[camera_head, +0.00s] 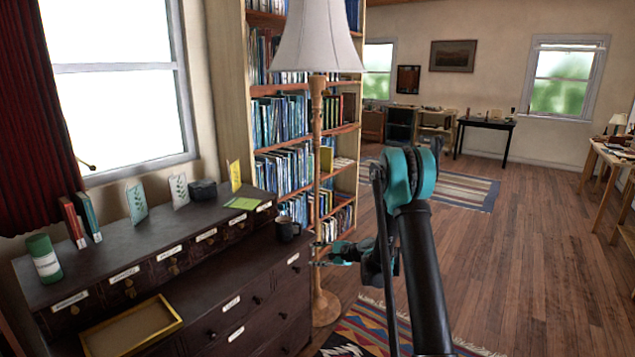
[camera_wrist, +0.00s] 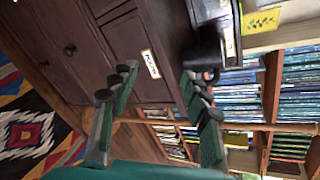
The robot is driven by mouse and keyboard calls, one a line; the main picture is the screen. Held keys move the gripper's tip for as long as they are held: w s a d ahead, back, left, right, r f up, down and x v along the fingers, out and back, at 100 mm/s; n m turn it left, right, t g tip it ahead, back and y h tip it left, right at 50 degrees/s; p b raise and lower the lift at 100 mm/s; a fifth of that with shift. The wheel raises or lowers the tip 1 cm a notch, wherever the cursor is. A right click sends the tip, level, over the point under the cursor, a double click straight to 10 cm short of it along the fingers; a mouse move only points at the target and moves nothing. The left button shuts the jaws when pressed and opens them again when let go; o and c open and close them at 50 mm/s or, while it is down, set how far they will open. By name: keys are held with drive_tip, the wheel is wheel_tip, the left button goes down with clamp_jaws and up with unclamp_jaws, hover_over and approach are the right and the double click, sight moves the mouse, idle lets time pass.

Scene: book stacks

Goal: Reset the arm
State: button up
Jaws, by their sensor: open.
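My arm rises from the bottom of the head view, bends at a teal joint and reaches down to the left. My gripper (camera_head: 318,255) is small in that view, in front of the floor lamp's wooden pole (camera_head: 318,180) and to the right of the dark drawer cabinet (camera_head: 235,325). I cannot tell from this view how far it is from the pole. In the wrist view my gripper (camera_wrist: 158,78) has its two fingers spread apart with nothing between them. The cabinet's drawer front (camera_wrist: 135,45) shows beyond the fingers.
A dark mug (camera_head: 288,228) stands near the cabinet's right end. A yellow-rimmed tray (camera_head: 130,328), several books and cards are on the cabinet's left and back. A full bookcase (camera_head: 280,120) stands behind the lamp. The wooden floor (camera_head: 530,240) to the right is open.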

drive_tip(key=s+d+r+n+g+h, duration=0.1)
drive_tip(key=s+d+r+n+h, duration=0.2)
drive_tip(key=s, duration=0.6)
drive_tip(key=s+d+r+n+g+h, duration=0.15)
drive_tip(key=s+d+r+n, duration=0.3)
drive_tip(key=s, duration=0.45)
drive_tip(key=s+d+n+h, duration=0.3)
drive_tip(key=s+d, duration=0.3)
drive_tip(key=s, duration=0.6)
drive_tip(key=s+d+f+n+h, duration=0.1)
drive_tip(key=s+d+n+h, duration=0.2)
drive_tip(key=s, duration=1)
drive_tip(key=d+g, duration=0.1)
drive_tip(key=d, duration=0.2)
drive_tip(key=shift+s+f, duration=0.2)
drive_tip(key=shift+f, duration=0.05)
